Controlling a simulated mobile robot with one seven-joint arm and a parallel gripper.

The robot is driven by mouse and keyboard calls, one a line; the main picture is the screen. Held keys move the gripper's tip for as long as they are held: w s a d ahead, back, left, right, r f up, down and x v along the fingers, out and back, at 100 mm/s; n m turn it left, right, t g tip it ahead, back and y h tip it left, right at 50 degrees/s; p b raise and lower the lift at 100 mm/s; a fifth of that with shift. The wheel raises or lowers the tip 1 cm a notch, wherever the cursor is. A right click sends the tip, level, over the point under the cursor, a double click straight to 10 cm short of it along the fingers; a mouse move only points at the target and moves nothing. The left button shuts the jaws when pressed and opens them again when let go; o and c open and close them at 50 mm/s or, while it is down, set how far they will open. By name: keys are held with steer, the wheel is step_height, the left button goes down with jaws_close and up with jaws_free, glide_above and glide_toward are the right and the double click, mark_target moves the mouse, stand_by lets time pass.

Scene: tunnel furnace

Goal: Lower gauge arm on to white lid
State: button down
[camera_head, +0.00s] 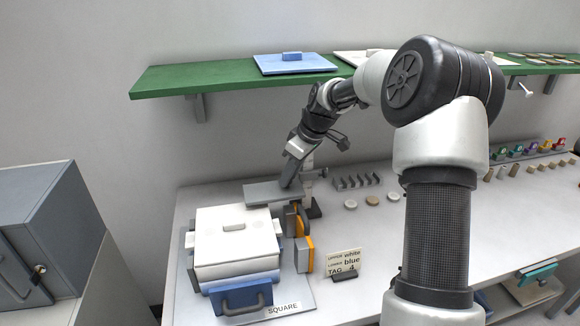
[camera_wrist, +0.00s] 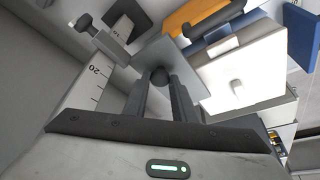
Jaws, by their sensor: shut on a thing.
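The white lid (camera_head: 233,226) sits on top of a white box at the left of the bench, with a small knob on it. It also shows in the wrist view (camera_wrist: 262,67). The gauge arm (camera_head: 268,192) is a flat grey plate reaching left from an upright post, near the lid's far edge. In the wrist view the gauge arm (camera_wrist: 160,52) shows close to the lid; I cannot tell the height between them. My gripper (camera_wrist: 159,84) is shut on the gauge arm's dark round knob (camera_wrist: 158,74). In the head view my gripper (camera_head: 291,182) partly hides the post.
The post carries a numbered scale (camera_wrist: 93,82). Orange and dark upright parts (camera_head: 304,238) stand right of the box, and a blue lower part with a handle (camera_head: 244,294) is in front. A tag card (camera_head: 344,262) stands nearby. A green shelf (camera_head: 215,78) hangs behind.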

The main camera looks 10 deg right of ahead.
steer(key=shift+f, duration=1.05)
steer(key=c, duration=1.5)
jaws_free()
steer(key=shift+o, duration=0.2)
steer(key=shift+r, duration=0.1)
steer(key=v, duration=1.7)
steer(key=shift+r, duration=0.15)
steer(key=shift+s, duration=0.1)
